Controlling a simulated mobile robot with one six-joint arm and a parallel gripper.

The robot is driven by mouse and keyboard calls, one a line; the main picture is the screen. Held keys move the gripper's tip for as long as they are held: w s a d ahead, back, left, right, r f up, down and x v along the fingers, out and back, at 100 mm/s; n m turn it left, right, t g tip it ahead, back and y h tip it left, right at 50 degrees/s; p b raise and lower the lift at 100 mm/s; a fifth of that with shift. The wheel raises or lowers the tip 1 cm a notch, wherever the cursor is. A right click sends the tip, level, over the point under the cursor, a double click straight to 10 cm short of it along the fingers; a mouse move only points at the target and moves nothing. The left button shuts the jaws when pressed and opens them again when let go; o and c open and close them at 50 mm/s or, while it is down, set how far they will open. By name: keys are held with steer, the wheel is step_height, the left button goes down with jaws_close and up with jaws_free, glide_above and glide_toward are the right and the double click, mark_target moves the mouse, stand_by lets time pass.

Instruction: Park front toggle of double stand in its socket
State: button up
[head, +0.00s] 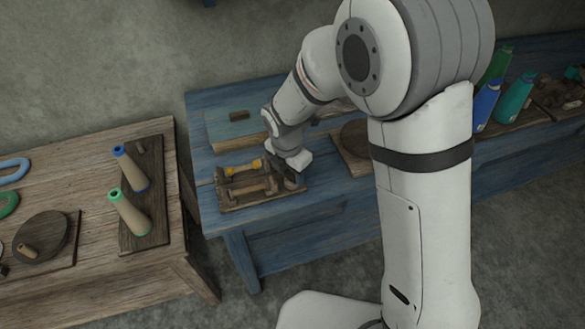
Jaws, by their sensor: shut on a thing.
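The double stand (233,205) is a brown wooden frame with upright posts on a flat base, near the left end of the blue bench. The front toggle (252,188) looks like a plain wooden bar lying across the front part. My gripper (290,180) points down at the stand's right end, shut on what seems to be the front toggle's right end. The jaws are small and dark here, so the exact contact is unclear. I cannot make out the socket.
A wooden table (95,148) with two cones stands at left. My arm hides much of the bench's right side.

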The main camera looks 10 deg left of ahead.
steer(key=o, duration=1.1)
step_height(320, 180, up, 8)
steer(key=shift+s+a, duration=0.2)
steer(key=shift+s, duration=0.2)
steer(key=shift+f, duration=0.15)
